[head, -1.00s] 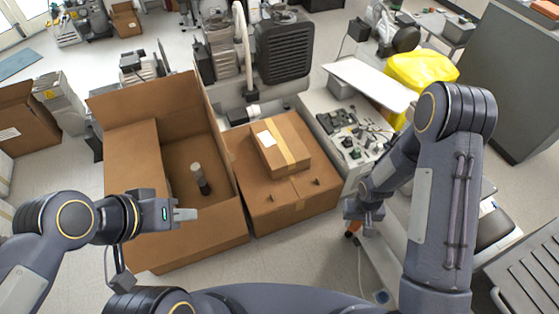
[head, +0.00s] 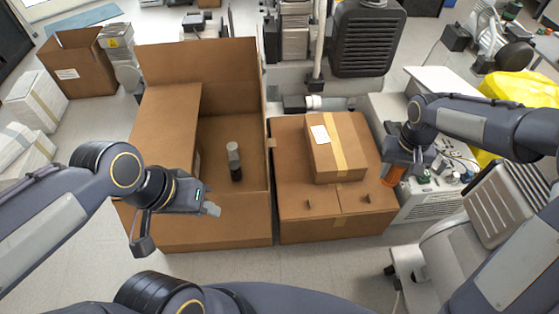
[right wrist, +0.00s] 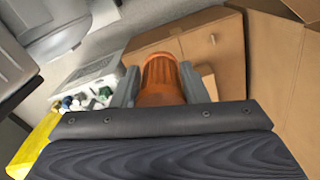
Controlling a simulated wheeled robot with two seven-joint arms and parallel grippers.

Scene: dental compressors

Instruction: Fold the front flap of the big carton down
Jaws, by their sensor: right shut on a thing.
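The big carton (head: 232,150) stands open left of centre in the head view. Its back flap (head: 195,60) stands up, and a left panel (head: 165,125) lies over part of the opening. A brown panel at its front (head: 215,235) is partly hidden by my left arm; I cannot tell how far the front flap is folded. My left gripper (head: 212,208) is over the front of the carton, with nothing seen in it; its finger gap is unclear. My right gripper (head: 398,167) is shut on an orange ribbed object (right wrist: 160,80), right of the closed carton.
A dark cylinder with a grey top (head: 234,162) stands inside the big carton. A closed carton (head: 335,215) stands close on its right with a small taped box (head: 337,150) on top. A white unit (head: 430,205) and a yellow bag (head: 520,88) are at right.

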